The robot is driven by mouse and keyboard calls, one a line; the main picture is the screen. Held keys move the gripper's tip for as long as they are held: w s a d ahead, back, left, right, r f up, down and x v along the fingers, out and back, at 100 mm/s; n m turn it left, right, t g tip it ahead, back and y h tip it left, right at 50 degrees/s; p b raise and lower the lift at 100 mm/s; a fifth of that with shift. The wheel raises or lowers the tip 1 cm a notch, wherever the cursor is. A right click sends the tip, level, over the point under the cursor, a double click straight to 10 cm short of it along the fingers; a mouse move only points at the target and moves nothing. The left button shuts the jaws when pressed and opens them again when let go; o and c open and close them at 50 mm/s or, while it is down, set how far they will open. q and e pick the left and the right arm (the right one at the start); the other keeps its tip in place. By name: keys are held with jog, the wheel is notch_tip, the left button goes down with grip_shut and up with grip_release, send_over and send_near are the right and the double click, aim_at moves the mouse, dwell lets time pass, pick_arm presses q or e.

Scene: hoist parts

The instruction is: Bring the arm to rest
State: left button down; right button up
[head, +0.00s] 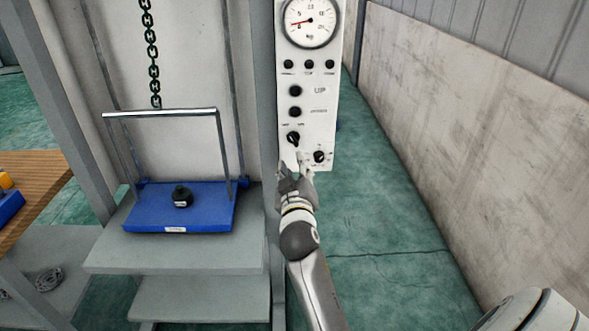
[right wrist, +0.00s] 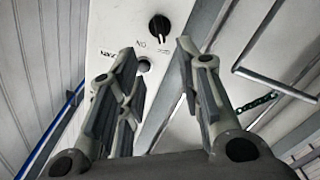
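My right arm reaches up from the bottom of the head view. Its gripper (head: 296,170) is at the lower part of a white control panel (head: 309,75), just below a black selector knob (head: 293,138) and left of a second knob (head: 319,156). In the right wrist view the gripper (right wrist: 155,60) has its fingers spread with nothing between them. A black knob (right wrist: 159,27) shows on the panel beyond the fingertips. Whether a finger touches the panel is unclear. My left gripper is not in view.
Left of the panel, a blue tray (head: 150,218) with a bar frame and a black weight (head: 182,196) sits on a grey platform (head: 180,258). A chain (head: 152,50) hangs above. A wooden table (head: 45,190) is far left. A wall (head: 470,140) bounds the right; green floor lies between.

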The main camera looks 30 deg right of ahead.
dwell(0.3)
jog(key=w+a+f+n+g+y, duration=0.1)
jog(key=a+f+y, duration=0.2)
jog(key=f, duration=0.7)
jog(key=a+f+n+g+y, duration=0.15)
jog(key=a+f, duration=0.25)
jog(key=f, duration=0.7)
jog(key=s+a+f+g+y, duration=0.1)
jog(key=s+a+f, duration=0.1)
jog(key=s+f, duration=0.35)
jog(key=s+a+f+n+g+y, duration=0.1)
jog(key=s+a+f, duration=0.1)
jog(key=f, duration=0.7)
jog(key=s+a+f+g+y, duration=0.2)
jog(key=s+f, duration=0.1)
jog(key=f, duration=0.4)
jog(key=s+f+g, duration=0.2)
jog(key=s+f, duration=0.5)
jog(key=s, duration=0.6)
jog(key=s+f+g, duration=0.3)
jog(key=s+f, duration=0.5)
jog(key=s, duration=0.6)
jog(key=s+f+g+y, duration=0.1)
jog(key=s+f, duration=0.6)
jog(key=s, duration=0.7)
jog(key=shift+d+f+m+g, duration=0.2)
jog(key=shift+f+m+g, duration=0.2)
jog(key=shift+g, duration=0.45)
jog(key=shift+s, duration=0.1)
